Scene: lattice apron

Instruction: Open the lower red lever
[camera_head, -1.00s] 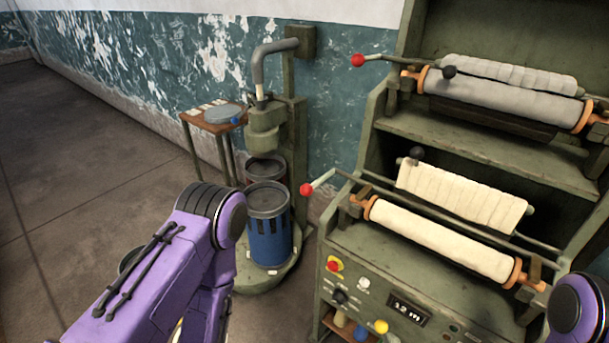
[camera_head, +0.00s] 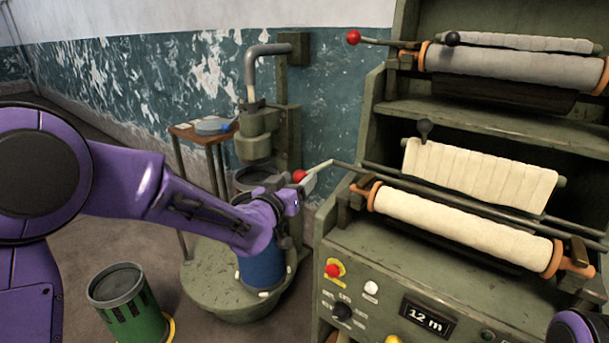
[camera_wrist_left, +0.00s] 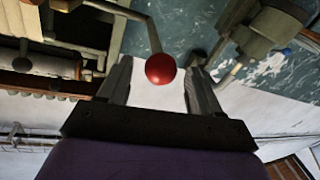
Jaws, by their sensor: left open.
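The lower red lever has a round red knob (camera_head: 299,176) on a pale, bent rod at the left side of the green machine's lower roller shelf. My left gripper (camera_head: 290,192) is at this knob in the head view, with the purple arm reaching in from the left. In the left wrist view, the red knob (camera_wrist_left: 160,69) sits between the tips of the two open fingers (camera_wrist_left: 158,85), with gaps at its sides. I cannot tell whether a finger touches it. My right gripper is out of view; only a purple part of that arm shows at lower right.
An upper red knob (camera_head: 353,37) sits on a lever above. The lower cream roller (camera_head: 460,228) and control panel (camera_head: 385,310) are to the right. A blue bin (camera_head: 262,268) stands behind my left gripper, and a green bin (camera_head: 125,300) on the floor.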

